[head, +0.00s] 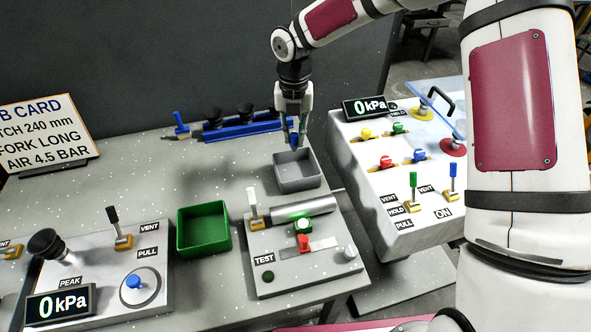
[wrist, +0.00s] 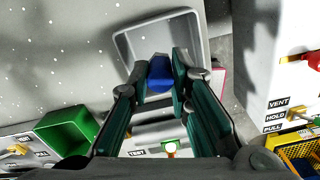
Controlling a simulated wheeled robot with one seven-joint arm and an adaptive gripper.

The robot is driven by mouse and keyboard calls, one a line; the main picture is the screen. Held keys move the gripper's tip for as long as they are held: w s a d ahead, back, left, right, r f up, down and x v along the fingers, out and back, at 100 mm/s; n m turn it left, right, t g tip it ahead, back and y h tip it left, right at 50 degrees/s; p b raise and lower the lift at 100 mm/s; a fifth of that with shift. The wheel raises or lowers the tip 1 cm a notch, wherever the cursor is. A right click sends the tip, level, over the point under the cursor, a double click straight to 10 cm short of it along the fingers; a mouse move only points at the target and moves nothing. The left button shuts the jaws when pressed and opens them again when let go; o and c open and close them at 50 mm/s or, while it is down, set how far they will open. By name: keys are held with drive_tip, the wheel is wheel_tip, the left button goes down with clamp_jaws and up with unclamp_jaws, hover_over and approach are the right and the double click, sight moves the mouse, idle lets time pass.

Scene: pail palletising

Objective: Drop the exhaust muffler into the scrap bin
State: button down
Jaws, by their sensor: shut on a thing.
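My gripper (head: 292,130) is shut on a small blue part, which I take to be the exhaust muffler (wrist: 160,72). In the wrist view the muffler sits between the two dark green finger pads, with the grey open bin (wrist: 188,30) behind it. In the head view my gripper is near the back edge of the grey bin (head: 298,184), above the table. The grey bin looks empty. A green open bin (head: 204,240) stands to the left and also looks empty. No visible label shows which bin is for scrap.
A test panel (head: 260,290) with levers and a metal cylinder stands in front of the grey bin. A control box (head: 420,225) with levers is to the right. A blue rail fixture (head: 240,129) lies behind. A lever panel (head: 95,315) is front left.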

sight(294, 151)
drive_tip(key=shift+f+b, duration=0.4)
drive_tip(key=shift+f, duration=2.3)
drive_tip(key=c, duration=1.4)
unclamp_jaws()
wheel_tip(294, 151, up, 12)
drive_tip(key=shift+f, duration=0.25)
drive_tip(key=shift+r, duration=0.25)
